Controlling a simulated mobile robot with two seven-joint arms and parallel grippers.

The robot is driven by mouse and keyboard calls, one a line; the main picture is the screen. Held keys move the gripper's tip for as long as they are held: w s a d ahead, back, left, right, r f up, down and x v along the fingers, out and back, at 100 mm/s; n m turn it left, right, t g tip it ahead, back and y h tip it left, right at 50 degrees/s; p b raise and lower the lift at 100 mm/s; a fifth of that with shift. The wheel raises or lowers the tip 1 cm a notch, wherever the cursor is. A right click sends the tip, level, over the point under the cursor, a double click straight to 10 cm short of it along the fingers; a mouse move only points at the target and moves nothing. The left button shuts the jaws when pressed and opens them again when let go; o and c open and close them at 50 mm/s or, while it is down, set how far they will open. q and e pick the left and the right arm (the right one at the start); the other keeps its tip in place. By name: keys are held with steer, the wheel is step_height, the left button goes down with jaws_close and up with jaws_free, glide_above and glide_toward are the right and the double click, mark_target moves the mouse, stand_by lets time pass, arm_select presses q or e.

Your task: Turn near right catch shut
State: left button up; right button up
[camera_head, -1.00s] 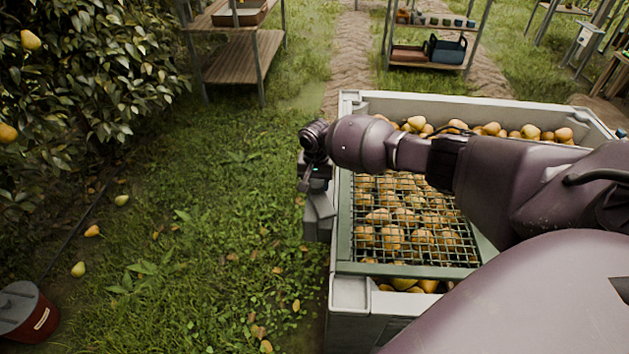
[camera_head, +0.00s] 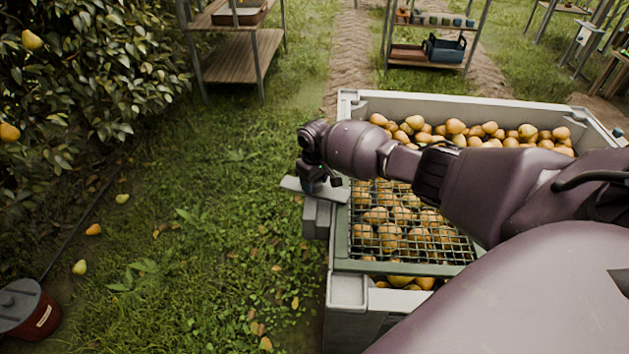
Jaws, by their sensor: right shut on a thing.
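A large pale bin (camera_head: 349,291) full of yellow pears stands at centre right. A green-framed wire mesh (camera_head: 405,268) lies over the pears in its near left part. A grey block (camera_head: 316,217) is on the bin's left side. A flat light-grey catch plate (camera_head: 293,185) lies across the top of it, with one end sticking out left over the grass and the other towards the mesh frame. My right gripper (camera_head: 321,186) reaches over the bin from the right and is shut on this catch. My wrist hides part of the catch and mesh. My left gripper is out of view.
Grass left of the bin is open, with a few fallen pears (camera_head: 79,267). A red bucket (camera_head: 31,311) stands at the lower left. A leafy tree (camera_head: 90,80) fills the upper left. Shelves (camera_head: 240,58) stand at the back.

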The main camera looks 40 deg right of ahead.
steer(key=shift+s+f+n, duration=0.1)
steer(key=shift+f+n, duration=0.05)
steer(key=shift+n, duration=1.15)
steer(key=o, duration=1.3)
